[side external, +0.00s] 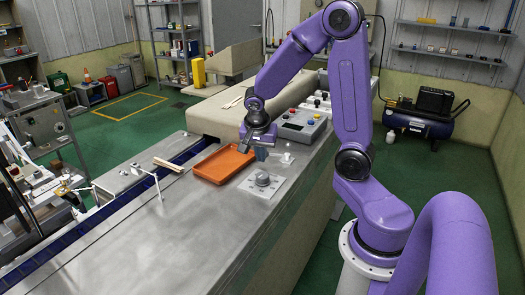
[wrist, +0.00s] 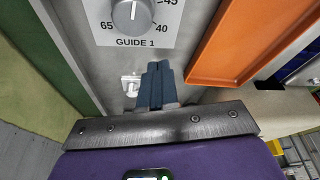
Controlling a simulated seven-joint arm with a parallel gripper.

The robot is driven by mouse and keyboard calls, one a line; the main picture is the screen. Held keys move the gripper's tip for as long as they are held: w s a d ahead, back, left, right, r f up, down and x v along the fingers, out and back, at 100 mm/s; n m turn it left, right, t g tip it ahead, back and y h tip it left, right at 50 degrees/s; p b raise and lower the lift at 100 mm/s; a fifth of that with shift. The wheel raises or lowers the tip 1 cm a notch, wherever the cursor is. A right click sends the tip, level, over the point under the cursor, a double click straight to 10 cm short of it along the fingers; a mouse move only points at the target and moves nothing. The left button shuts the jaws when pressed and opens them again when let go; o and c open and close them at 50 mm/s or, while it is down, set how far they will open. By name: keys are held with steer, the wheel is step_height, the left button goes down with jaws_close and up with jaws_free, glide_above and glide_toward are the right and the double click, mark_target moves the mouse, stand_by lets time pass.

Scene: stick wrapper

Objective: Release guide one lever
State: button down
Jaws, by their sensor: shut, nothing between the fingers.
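The guide one dial (side external: 263,180) is a grey knob on a pale plate on the metal bench. In the side view my gripper (side external: 261,154) is over the bench behind the dial.
An orange tray (side external: 223,165) lies left of my gripper, close by. A control box with buttons (side external: 300,126) stands behind it. A thin metal rod stand (side external: 159,187) and wooden sticks (side external: 168,164) are farther left. The front bench surface is clear.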

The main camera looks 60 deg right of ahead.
steer(key=shift+w+d+f, duration=0.1)
steer(key=shift+w+d, duration=0.1)
steer(key=shift+d, duration=0.35)
steer(key=shift+w+d+f, duration=0.1)
steer(key=shift+w+d, duration=0.05)
steer(key=shift+d, duration=0.35)
steer(key=shift+w, duration=0.1)
